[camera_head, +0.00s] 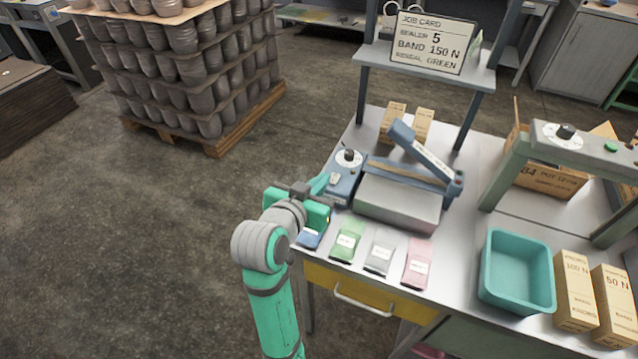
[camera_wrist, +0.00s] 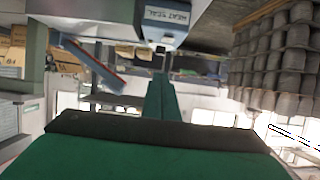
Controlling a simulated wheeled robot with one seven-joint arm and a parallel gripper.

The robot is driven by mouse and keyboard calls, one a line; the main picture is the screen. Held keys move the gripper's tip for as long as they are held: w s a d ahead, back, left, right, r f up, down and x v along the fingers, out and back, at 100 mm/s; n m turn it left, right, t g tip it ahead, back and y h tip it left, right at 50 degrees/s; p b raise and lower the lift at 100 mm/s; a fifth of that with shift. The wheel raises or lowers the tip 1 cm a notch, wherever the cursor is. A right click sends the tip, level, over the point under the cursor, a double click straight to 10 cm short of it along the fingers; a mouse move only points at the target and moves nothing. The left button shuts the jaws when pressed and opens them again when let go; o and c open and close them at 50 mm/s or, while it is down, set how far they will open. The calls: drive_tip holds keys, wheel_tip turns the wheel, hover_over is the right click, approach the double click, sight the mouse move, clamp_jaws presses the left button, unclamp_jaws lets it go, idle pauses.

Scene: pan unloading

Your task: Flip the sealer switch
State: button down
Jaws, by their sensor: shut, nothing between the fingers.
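The heat sealer (camera_head: 398,202) stands on the bench with its blue lever arm (camera_head: 425,152) raised. Its blue control box (camera_head: 343,192) is at its left end and carries a dial with a black knob (camera_head: 349,155). A small pale part that looks like the switch (camera_head: 335,179) is on the box in front of the dial. My gripper (camera_head: 321,184) is shut and empty, its tips at the box's left side near that part; I cannot tell whether they touch. In the wrist view the shut green fingers (camera_wrist: 163,98) point toward the box labelled HEAT SEAL (camera_wrist: 166,18).
Blue (camera_head: 311,236), green (camera_head: 347,240), grey (camera_head: 380,254) and pink (camera_head: 418,263) packets lie along the bench's front. A teal bin (camera_head: 518,268) and cartons (camera_head: 575,290) stand to the right. A job card (camera_head: 431,42) reads SEALER 5, BAND 150 N. Open floor lies left.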

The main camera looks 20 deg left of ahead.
hover_over(334, 178)
drive_tip(key=s, duration=0.3)
wheel_tip(334, 178, down, 3)
drive_tip(key=shift+s+a+r, duration=0.1)
drive_tip(key=shift+s, duration=0.05)
drive_tip(key=f, duration=0.4)
drive_tip(key=shift+s+d, duration=0.25)
drive_tip(key=shift+s, duration=0.1)
drive_tip(key=shift+a, duration=0.1)
drive_tip(key=shift+s+a, duration=0.1)
drive_tip(key=shift+f, duration=0.3)
drive_tip(key=shift+a+r, duration=0.1)
drive_tip(key=shift+r, duration=0.1)
